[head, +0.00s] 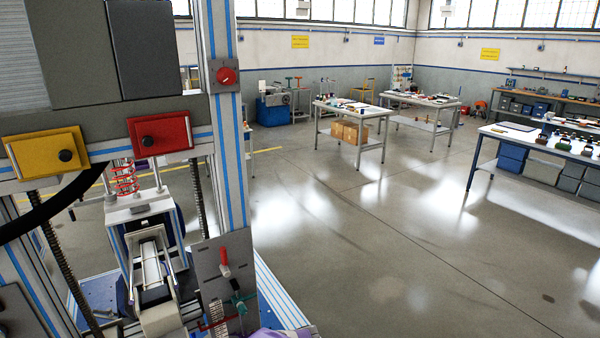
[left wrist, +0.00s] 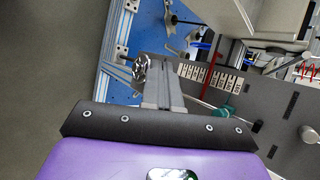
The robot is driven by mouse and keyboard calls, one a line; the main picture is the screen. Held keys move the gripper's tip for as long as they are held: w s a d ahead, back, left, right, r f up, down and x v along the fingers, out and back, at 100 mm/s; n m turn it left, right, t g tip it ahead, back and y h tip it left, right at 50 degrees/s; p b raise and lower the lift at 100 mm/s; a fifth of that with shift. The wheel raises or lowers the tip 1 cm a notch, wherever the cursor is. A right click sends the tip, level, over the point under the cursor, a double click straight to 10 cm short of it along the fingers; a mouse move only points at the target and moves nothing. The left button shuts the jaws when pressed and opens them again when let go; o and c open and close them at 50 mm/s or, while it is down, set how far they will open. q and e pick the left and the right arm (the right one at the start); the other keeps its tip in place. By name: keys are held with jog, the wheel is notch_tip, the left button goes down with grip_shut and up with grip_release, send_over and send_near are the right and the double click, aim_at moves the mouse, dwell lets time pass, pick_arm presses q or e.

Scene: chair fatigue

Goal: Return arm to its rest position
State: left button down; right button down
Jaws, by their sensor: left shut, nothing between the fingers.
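My left gripper (left wrist: 163,85) shows in the left wrist view as grey fingers beyond the black bracket and the purple wrist housing. The fingers are together, with nothing seen between them. A grey plate (left wrist: 257,115) of the test machine, with a red lever and a scale strip, stands to their right. In the head view only a bit of purple housing, likely mine, shows at the bottom edge, below the machine's grey plate (head: 222,268) with its red-handled lever (head: 224,264). The fingers are hidden there. My right gripper is in neither view.
The test machine's aluminium frame (head: 229,165) fills the left, with a yellow box (head: 30,157), a red box (head: 150,142) and a red knob (head: 226,76). A blue base (head: 275,290) lies below. Open floor (head: 400,240) spreads right, with workbenches (head: 350,113) beyond.

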pick_arm(q)
jog(key=s+d+f+n+g+h, duration=0.25)
jog(key=s+f+n+h, duration=0.9)
jog(key=s+f, duration=1)
notch_tip(320, 180, down, 9)
jog(key=s+b, duration=0.1)
jog(key=b, duration=0.9)
jog(key=shift+s+r+t+h, duration=0.15)
jog(key=shift+s+t+h, duration=0.1)
jog(key=shift+t+h, duration=0.15)
jog(key=shift+a, duration=0.1)
